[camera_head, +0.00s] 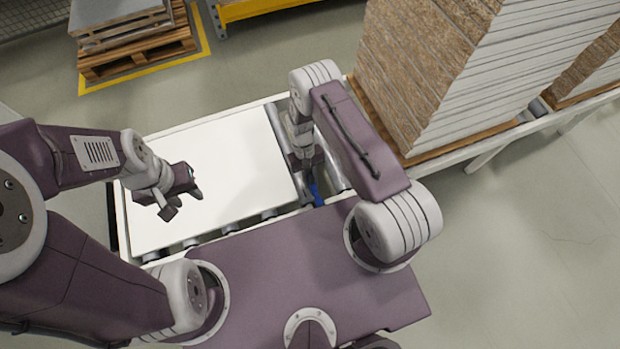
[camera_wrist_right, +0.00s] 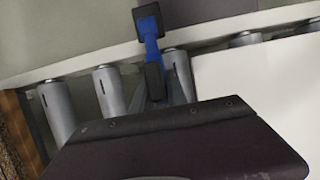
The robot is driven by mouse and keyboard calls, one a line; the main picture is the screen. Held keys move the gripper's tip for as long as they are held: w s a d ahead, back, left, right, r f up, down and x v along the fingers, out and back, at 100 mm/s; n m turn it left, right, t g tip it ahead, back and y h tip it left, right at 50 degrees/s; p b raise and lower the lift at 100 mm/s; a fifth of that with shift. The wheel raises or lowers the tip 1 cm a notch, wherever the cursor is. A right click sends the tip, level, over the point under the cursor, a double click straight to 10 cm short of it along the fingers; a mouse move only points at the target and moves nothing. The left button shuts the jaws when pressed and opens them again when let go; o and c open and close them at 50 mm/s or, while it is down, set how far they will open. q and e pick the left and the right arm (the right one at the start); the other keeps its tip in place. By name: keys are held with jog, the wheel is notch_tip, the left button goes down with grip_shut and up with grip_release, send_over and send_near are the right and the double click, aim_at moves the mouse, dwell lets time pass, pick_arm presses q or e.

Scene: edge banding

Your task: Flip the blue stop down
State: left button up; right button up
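The blue stop (camera_head: 316,194) stands at the front edge of the conveyor, right of the white panel (camera_head: 215,180). In the right wrist view the blue stop (camera_wrist_right: 151,45) is a blue bar with dark blocks at both ends, crossing the white rail. My right gripper (camera_head: 308,168) is over the rollers just behind the stop, pointing down. Its fingers are mostly hidden by its own body, so I cannot tell its opening or whether it touches the stop. My left gripper (camera_head: 182,203) is open and empty above the white panel's left part.
The conveyor rollers (camera_wrist_right: 110,92) show beside the stop, along the white front rail (camera_wrist_right: 85,62). A tall stack of boards (camera_head: 430,80) stands close behind my right arm. A pallet with sheets (camera_head: 130,55) is at the back left. Open floor lies at the right.

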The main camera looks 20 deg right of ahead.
jog(key=shift+o, duration=1.4)
jog(key=shift+f, duration=0.1)
jog(key=p+v, duration=0.1)
jog(key=v, duration=0.8)
